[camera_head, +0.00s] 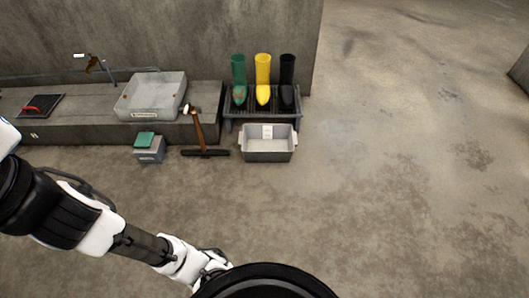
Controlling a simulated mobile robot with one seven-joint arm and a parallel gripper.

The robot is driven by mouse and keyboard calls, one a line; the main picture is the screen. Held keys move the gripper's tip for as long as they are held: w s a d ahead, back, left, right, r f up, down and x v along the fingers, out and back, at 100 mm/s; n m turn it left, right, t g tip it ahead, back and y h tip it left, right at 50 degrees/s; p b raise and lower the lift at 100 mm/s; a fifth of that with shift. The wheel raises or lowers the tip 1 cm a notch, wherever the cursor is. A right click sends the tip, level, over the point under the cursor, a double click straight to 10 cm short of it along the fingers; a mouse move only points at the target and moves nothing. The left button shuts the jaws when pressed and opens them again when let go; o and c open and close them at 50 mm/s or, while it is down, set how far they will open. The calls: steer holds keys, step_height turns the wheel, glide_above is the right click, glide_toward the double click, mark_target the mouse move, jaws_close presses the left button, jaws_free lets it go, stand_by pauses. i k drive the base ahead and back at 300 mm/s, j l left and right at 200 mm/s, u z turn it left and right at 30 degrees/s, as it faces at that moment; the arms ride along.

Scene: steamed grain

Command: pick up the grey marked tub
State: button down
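A grey open tub (268,156) with light handles at both ends stands upright on the floor, right of centre. A white marked label shows on its inner back wall, and it looks empty. Another shallow grey basin (138,107) with a pale label on its front sits on the low ledge to the left. My arm reaches in from the left, and my gripper (214,262) is low in the picture, well in front of the tub and apart from it. Its fingers are small and partly hidden by a dark round part in front, so their opening does not show.
A rack (232,115) with green, yellow and black boots stands behind the tub. A brush or hammer-like tool with a wooden handle (198,130) leans left of it. A grey box with a green lid (150,155) is farther left. The concrete floor (400,200) is clear in front and right.

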mark_target(259, 143)
steer(key=u, duration=0.25)
steer(key=i+l+u, duration=0.15)
steer(key=l+u, duration=0.15)
steer(key=u, duration=0.15)
steer(key=i+l+u, duration=0.1)
steer(key=l+u, duration=0.25)
steer(key=u, duration=0.15)
steer(key=i+l+u, duration=0.1)
steer(key=l+u, duration=0.3)
steer(key=l, duration=0.6)
steer(key=l+u, duration=0.1)
steer(key=l, duration=0.95)
steer(key=i+l, duration=0.1)
steer(key=l, duration=0.6)
steer(key=i+l, duration=0.15)
steer(key=l, duration=0.15)
steer(key=i+l, duration=0.1)
steer(key=i, duration=0.15)
